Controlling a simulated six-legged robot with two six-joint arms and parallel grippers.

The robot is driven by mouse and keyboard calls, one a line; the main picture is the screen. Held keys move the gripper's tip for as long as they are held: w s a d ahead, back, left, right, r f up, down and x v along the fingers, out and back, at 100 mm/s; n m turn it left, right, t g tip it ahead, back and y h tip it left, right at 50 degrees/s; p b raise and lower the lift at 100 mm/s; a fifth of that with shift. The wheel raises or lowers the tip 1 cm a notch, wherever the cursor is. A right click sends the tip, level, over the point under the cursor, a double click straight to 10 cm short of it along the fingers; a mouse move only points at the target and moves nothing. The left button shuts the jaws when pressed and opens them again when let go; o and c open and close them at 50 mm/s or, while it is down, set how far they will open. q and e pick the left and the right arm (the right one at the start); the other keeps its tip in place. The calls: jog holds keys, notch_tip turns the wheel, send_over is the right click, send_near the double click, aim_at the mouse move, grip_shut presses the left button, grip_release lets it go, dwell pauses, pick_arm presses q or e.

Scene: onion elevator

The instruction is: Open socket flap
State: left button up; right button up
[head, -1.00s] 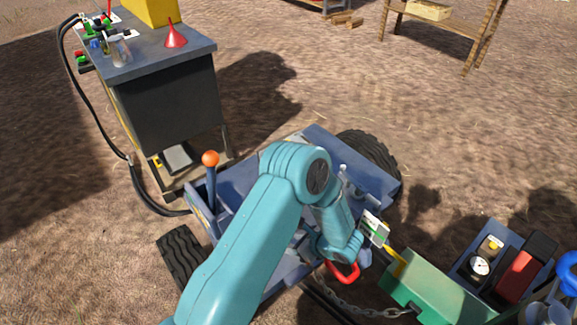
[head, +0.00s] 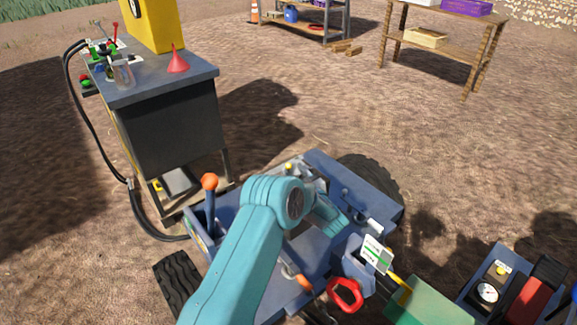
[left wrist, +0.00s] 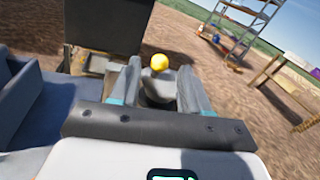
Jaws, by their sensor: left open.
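A small yellow ball knob (left wrist: 159,62) on a grey stem stands between the fingers of my left gripper (left wrist: 161,77) in the left wrist view. The fingers are open, one on each side of the stem, and whether they touch it is unclear. In the head view my left gripper (head: 300,172) is over the far edge of the blue cart (head: 318,245), partly hidden by my arm, with the yellow knob (head: 289,166) at its tip. I cannot make out the socket flap itself or whether it is open. My right gripper is not in view.
A dark workbench (head: 172,125) with a red funnel (head: 177,62) stands beyond the cart. A black hose (head: 88,125) runs down its side. An orange-topped lever (head: 210,190) rises from the cart's left. A red ring (head: 345,293) and a green box (head: 430,304) are nearby.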

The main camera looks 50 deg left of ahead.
aim_at(290, 168)
pick_arm(q)
jog(key=shift+x, duration=2.2)
grip_shut()
jog(key=m, duration=0.1)
jog(key=w+r+m+b, duration=0.1)
jog(key=m, duration=0.1)
jog(key=shift+d+r+h, duration=0.1)
jog(key=shift+r+h, duration=0.2)
jog(key=shift+w+d+r+m+g+h, duration=0.15)
jog(key=shift+w+r+m, duration=0.15)
jog(key=shift+m, duration=0.3)
jog(key=shift+w+a+r+m+g+h, duration=0.1)
jog(key=shift+w+r+m+g, duration=0.15)
jog(key=shift+m, duration=0.35)
jog(key=shift+w+d+r+m+g+h, duration=0.1)
jog(key=shift+w+r+m, duration=0.2)
jog(key=shift+m, duration=0.3)
jog(key=shift+w, duration=0.1)
